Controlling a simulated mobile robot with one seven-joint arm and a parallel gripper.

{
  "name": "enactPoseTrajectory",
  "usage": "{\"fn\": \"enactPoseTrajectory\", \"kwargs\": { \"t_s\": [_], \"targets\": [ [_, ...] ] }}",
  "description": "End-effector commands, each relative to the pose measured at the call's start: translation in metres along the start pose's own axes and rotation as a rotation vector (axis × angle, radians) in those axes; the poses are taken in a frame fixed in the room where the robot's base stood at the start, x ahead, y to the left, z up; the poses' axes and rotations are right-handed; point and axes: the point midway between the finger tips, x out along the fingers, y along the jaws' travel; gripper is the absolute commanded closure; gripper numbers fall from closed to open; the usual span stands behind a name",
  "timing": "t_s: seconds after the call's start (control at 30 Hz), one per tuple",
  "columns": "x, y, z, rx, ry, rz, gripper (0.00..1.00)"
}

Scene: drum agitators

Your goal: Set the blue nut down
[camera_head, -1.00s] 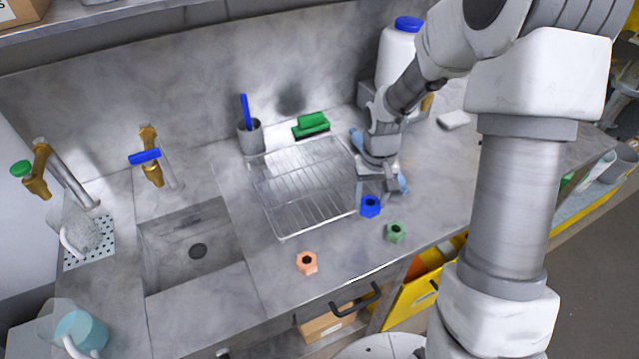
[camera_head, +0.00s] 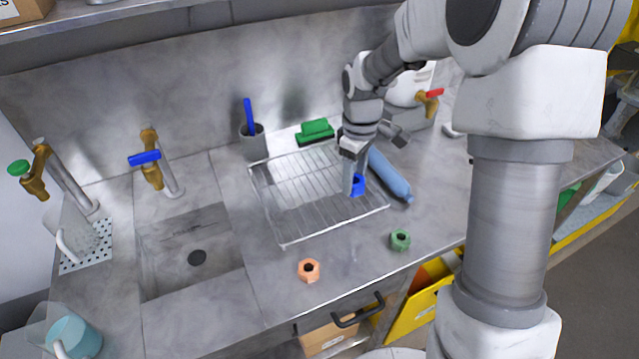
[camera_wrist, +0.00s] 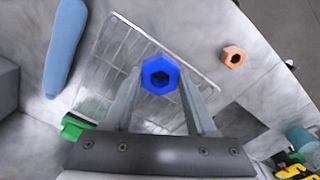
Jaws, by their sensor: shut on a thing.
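The blue nut (camera_head: 358,185) is held at the fingertips of my gripper (camera_head: 352,184). In the wrist view the blue nut (camera_wrist: 160,74) sits between the two fingers of my gripper (camera_wrist: 160,85), its hole facing the camera. The nut is over the right part of the wire drying rack (camera_head: 290,239); the rack also shows behind it in the wrist view (camera_wrist: 118,50). I cannot tell whether the nut touches the rack. The fingers partly cover the nut in the head view.
A blue bottle (camera_head: 390,176) lies just right of the rack. A green nut (camera_head: 400,240) and an orange nut (camera_head: 309,270) stand on the counter in front. The sink (camera_head: 190,255) is to the left.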

Motion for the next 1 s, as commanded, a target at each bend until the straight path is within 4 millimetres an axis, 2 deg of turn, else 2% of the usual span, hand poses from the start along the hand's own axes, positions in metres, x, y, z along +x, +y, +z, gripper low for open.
{"fn": "enactPoseTrajectory", "kwargs": {
  "t_s": [0.03, 0.2, 0.43, 0.67, 0.9, 1.0],
  "targets": [
    [0.006, 0.001, -0.012, -0.005, 0.0, -0.002, 1.0],
    [0.026, 0.005, -0.045, -0.004, -0.001, -0.001, 1.0],
    [0.048, 0.01, -0.081, 0.001, 0.0, 0.0, 1.0],
    [0.057, 0.012, -0.09, 0.002, 0.0, 0.001, 1.0],
    [0.089, 0.011, -0.09, 0.001, -0.002, -0.001, 1.0],
    [0.094, 0.011, -0.09, 0.002, 0.0, 0.002, 1.0]
  ]
}}
